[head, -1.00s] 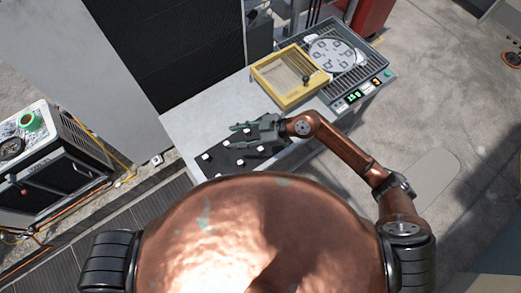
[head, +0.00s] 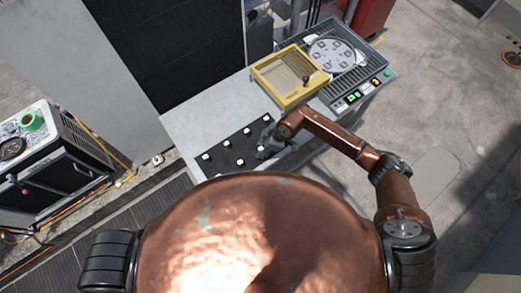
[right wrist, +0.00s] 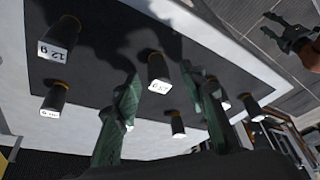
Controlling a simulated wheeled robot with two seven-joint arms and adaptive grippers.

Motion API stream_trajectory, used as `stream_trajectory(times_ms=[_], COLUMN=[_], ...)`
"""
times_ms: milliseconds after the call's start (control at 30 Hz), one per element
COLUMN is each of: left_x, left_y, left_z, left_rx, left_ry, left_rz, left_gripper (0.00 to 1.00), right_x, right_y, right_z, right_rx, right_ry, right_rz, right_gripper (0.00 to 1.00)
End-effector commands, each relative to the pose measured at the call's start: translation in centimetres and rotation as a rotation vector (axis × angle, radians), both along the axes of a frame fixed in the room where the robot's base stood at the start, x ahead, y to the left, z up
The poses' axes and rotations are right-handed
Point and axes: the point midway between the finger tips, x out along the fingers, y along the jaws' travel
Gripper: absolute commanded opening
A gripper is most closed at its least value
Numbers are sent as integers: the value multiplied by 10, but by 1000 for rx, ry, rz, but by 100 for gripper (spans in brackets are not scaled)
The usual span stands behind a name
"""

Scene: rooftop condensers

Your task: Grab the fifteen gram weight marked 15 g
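Several small black weights with white labelled faces stand on a dark mat (head: 222,158). In the right wrist view, one weight (right wrist: 157,69) sits between and beyond my fingertips; its label is too blurred to read surely. Another weight (right wrist: 62,36) at the upper left reads 12 g. I cannot make out which one is marked 15 g. My right gripper (right wrist: 159,72) is open and empty, its green fingers on either side of the middle weight; it also shows over the mat's right part in the head view (head: 266,144). My left gripper (right wrist: 284,33) shows open, far off, in the wrist view.
The mat lies on a pale worktop (head: 200,112). A yellow-framed box (head: 288,76) and a device with a green display (head: 353,97) stand behind it to the right. Neighbouring weights (right wrist: 56,97) stand close around my right gripper.

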Motion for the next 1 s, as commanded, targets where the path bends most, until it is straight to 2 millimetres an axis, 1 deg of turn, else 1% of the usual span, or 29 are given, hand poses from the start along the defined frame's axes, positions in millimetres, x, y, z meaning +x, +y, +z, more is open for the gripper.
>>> stream_trajectory(times_ms=[67, 267, 733, 1000], left_x=[0, 0, 0, 0], left_y=[0, 0, -1, 0], left_z=[0, 0, 0, 0], left_rx=[0, 0, 0, 0], left_ry=[0, 0, -1, -1], left_rz=[0, 0, 0, 1], left_gripper=[40, 40, 40, 40], right_x=[1, 1, 0, 1], right_y=[1, 1, 1, 1], right_z=[-3, -3, -3, -1], right_rx=[1, 1, 1, 2], right_ry=[-1, -1, -1, -1], right_rz=[0, 0, 0, 0], right_gripper=[39, 39, 7, 6])
